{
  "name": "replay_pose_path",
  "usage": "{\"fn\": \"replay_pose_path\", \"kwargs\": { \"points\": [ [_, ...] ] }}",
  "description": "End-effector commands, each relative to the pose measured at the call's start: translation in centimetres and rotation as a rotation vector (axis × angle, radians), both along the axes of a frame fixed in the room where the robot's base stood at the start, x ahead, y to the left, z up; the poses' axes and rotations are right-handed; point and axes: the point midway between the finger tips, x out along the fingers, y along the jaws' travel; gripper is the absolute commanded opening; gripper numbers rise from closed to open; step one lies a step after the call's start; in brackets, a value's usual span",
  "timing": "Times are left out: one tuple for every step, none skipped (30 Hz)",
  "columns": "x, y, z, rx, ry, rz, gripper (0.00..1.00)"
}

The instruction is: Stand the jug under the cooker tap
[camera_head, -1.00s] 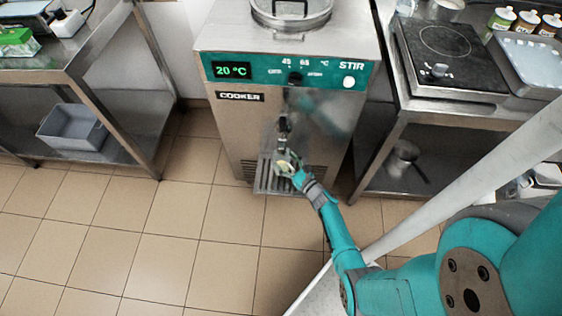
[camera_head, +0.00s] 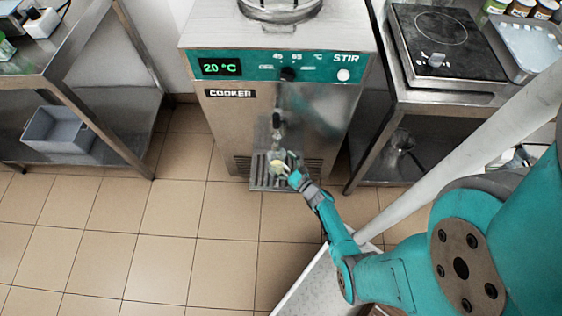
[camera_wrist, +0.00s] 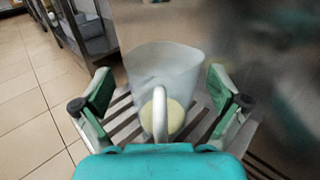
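The pale, translucent jug (camera_wrist: 165,65) stands upright on the slatted drip tray (camera_wrist: 125,130) of the cooker. Its white handle (camera_wrist: 160,108) faces my wrist, with a pale yellow round patch behind it. In the head view the jug (camera_head: 277,160) is small, below the cooker tap (camera_head: 277,121), on the tray (camera_head: 270,184). My gripper (camera_wrist: 168,104) is open, one finger on each side of the handle and apart from it. In the head view my gripper (camera_head: 293,168) is just right of the jug. The tap is not clear in the wrist view.
The cooker (camera_head: 235,125) shows 20 °C on its panel. A steel table with a hob (camera_head: 445,42) stands to its right. A steel shelf with a grey bin (camera_head: 60,130) stands to the left. The tiled floor (camera_head: 170,240) in front is clear.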

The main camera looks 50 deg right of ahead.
Motion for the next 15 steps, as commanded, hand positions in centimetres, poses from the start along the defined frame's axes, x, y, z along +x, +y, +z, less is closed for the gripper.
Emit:
{"fn": "replay_pose_path", "kwargs": {
  "points": [
    [0.0, 0.0, 0.0, 0.0, 0.0, 0.0, 0.98],
    [0.0, 0.0, 0.0, 0.0, 0.0, 0.0, 0.98],
    [0.0, 0.0, 0.0, 0.0, 0.0, 0.0, 0.98],
    [0.0, 0.0, 0.0, 0.0, 0.0, 0.0, 0.98],
    [0.0, 0.0, 0.0, 0.0, 0.0, 0.0, 0.98],
    [0.0, 0.0, 0.0, 0.0, 0.0, 0.0, 0.98],
    [0.0, 0.0, 0.0, 0.0, 0.0, 0.0, 0.98],
    [0.0, 0.0, 0.1, 0.0, 0.0, 0.0, 0.98],
    [0.0, 0.0, 0.2, 0.0, 0.001, 0.0, 0.98],
    [-0.2, 0.0, 0.2, 0.001, 0.002, -0.001, 0.98],
    [-0.6, 0.0, 0.2, 0.002, 0.001, -0.003, 0.98],
    [-1.1, 0.0, 0.2, 0.001, 0.0, -0.004, 0.98],
    [-1.6, 0.1, 0.2, 0.001, 0.001, -0.004, 0.98],
    [-2.2, 0.2, 0.1, 0.001, 0.002, -0.005, 0.98],
    [-2.9, 0.3, 0.2, 0.002, 0.002, -0.006, 0.98]
  ]
}}
